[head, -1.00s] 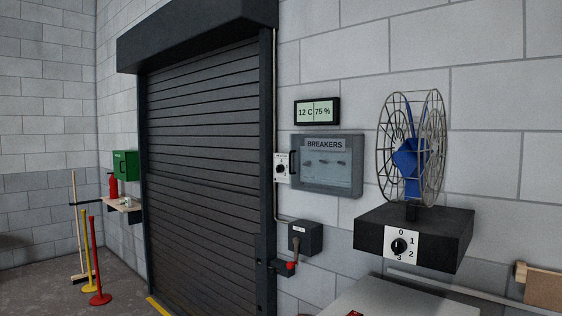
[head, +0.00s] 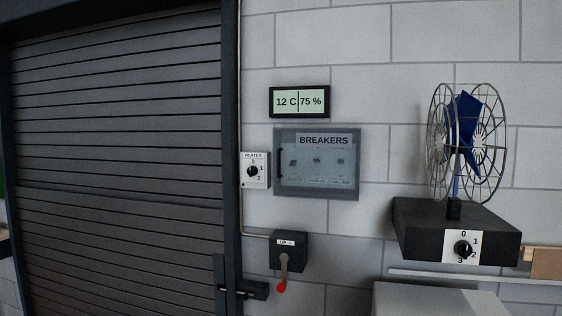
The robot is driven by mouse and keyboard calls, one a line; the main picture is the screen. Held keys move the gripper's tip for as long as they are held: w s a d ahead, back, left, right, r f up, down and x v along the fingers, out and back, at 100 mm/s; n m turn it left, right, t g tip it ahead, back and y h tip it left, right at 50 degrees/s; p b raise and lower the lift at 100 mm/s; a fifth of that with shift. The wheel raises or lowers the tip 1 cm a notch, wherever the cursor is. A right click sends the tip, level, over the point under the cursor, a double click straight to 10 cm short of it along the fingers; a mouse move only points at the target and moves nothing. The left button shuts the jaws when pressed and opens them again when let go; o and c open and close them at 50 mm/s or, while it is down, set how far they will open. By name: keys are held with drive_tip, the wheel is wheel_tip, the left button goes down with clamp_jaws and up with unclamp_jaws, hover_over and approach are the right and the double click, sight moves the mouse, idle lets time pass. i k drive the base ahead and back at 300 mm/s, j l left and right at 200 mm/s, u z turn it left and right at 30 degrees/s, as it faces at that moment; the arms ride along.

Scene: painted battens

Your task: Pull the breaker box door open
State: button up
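The breaker box (head: 344,192) is a grey box on the block wall, near the middle of the head view, labelled BREAKERS. Its door (head: 317,166) looks shut; it is see-through, and several dark switches show behind it. A dark upright handle (head: 280,163) is on the door's left edge. My gripper is not in view, so its state is hidden.
A heater dial (head: 253,171) is just left of the box. A display (head: 299,102) hangs above it. A lever box (head: 288,252) with a red-tipped lever is below. A caged fan (head: 467,145) stands to the right, a roller shutter (head: 120,150) to the left.

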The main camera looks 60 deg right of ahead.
sight(321, 139)
drive_tip(key=i+z, duration=0.8)
drive_tip(key=i+l+u, duration=0.1)
drive_tip(key=i+l, duration=0.5)
drive_tip(key=i, duration=0.05)
